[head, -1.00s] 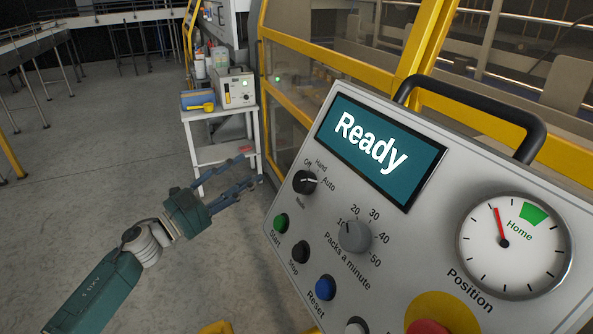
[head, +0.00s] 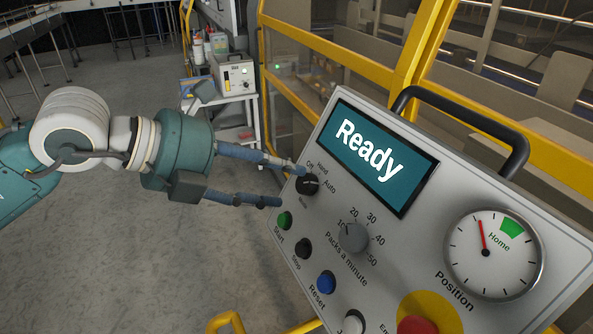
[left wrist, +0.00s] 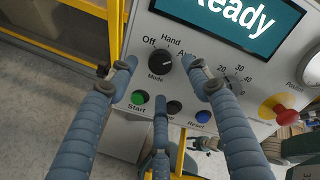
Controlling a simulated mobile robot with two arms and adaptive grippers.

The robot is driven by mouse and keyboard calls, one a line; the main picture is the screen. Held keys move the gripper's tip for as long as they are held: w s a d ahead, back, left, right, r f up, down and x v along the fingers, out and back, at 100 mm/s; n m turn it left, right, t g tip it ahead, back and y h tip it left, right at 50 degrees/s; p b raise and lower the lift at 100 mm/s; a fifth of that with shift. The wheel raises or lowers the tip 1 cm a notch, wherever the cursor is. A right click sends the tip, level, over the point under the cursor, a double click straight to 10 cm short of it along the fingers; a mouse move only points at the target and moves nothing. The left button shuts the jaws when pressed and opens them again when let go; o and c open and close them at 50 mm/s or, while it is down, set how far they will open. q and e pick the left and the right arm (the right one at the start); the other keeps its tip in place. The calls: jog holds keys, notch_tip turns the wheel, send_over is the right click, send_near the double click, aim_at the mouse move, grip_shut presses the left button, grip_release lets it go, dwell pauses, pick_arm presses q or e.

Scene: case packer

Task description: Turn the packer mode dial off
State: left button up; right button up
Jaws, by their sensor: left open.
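The mode dial (head: 308,184) is a round black knob at the upper left of the tilted grey control panel (head: 390,270). Its labels read Off, Hand and Auto, and its white mark points toward Auto. In the left wrist view the dial (left wrist: 158,64) shows between the fingers, below the Hand label. My left gripper (head: 290,186) is open, with blue segmented fingers reaching in from the left. In the head view its upper fingertip overlaps the panel's edge near the Off label; contact cannot be told.
Below the dial are a green Start button (head: 285,220), a black Stop button (head: 304,248) and a blue Reset button (head: 326,283). The packs-a-minute knob (head: 354,237) is to the right. The screen (head: 372,158) reads Ready. Open floor lies left of the panel.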

aim_at(302, 182)
pick_arm(q)
jog(key=p+x, duration=0.1)
jog(key=x, duration=0.3)
jog(key=shift+d+r, duration=0.1)
jog(key=shift+r, duration=0.05)
jog(key=shift+w+d+f+p, duration=0.25)
jog(key=shift+d+f+p, duration=0.05)
jog(key=shift+f, duration=0.1)
jog(key=c, duration=1.1)
